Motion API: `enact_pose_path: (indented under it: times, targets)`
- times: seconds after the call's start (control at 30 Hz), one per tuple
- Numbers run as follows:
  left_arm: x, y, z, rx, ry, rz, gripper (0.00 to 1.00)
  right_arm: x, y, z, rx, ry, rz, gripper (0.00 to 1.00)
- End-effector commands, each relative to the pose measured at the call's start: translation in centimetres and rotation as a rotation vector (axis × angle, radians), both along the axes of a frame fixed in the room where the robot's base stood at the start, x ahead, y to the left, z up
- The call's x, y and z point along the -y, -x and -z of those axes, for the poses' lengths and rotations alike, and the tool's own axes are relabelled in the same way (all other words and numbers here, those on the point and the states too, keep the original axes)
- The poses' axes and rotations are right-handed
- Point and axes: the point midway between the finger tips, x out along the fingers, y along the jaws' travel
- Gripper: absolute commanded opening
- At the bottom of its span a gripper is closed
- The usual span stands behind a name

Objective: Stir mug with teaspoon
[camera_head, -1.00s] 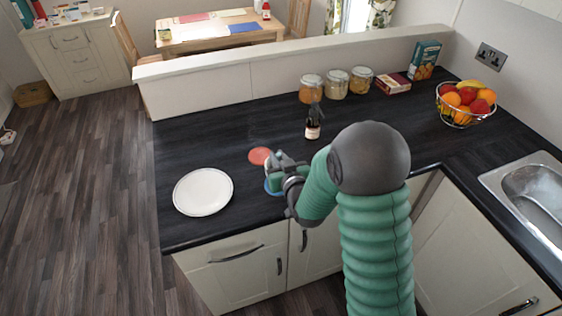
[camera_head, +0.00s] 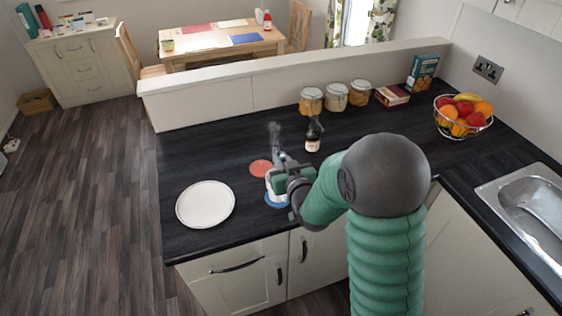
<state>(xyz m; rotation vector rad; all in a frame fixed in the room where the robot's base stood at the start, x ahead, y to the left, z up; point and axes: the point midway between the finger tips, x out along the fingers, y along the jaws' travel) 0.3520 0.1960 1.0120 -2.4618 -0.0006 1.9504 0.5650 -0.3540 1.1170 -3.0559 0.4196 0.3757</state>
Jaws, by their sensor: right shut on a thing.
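My right gripper (camera_head: 283,180) is shut at the mug, near the counter's front edge. What it grips is mostly hidden by its own fingers; a thin handle, seemingly the teaspoon, is too small to make out clearly. The white mug (camera_head: 269,186) shows only in part behind the gripper, on a blue round coaster (camera_head: 275,204). I cannot tell how deep the spoon sits in the mug. My left gripper is not in view.
A white plate (camera_head: 205,204) lies left of the mug, and a red coaster (camera_head: 260,167) lies just behind it. A dark bottle (camera_head: 313,138), several jars (camera_head: 335,97) and a fruit basket (camera_head: 463,118) stand farther back.

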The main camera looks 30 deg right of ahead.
Motion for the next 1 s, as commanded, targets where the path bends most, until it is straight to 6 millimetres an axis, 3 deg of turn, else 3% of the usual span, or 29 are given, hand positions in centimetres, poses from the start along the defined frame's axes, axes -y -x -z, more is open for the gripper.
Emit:
enact_pose_path:
  times: [0.5,1.0]
  targets:
    - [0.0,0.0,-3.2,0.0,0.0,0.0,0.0,0.0,0.0,-4.4,0.002,0.001,0.0,0.0]
    - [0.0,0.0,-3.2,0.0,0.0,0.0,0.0,0.0,0.0,-4.5,0.001,0.0,0.0,0.0]
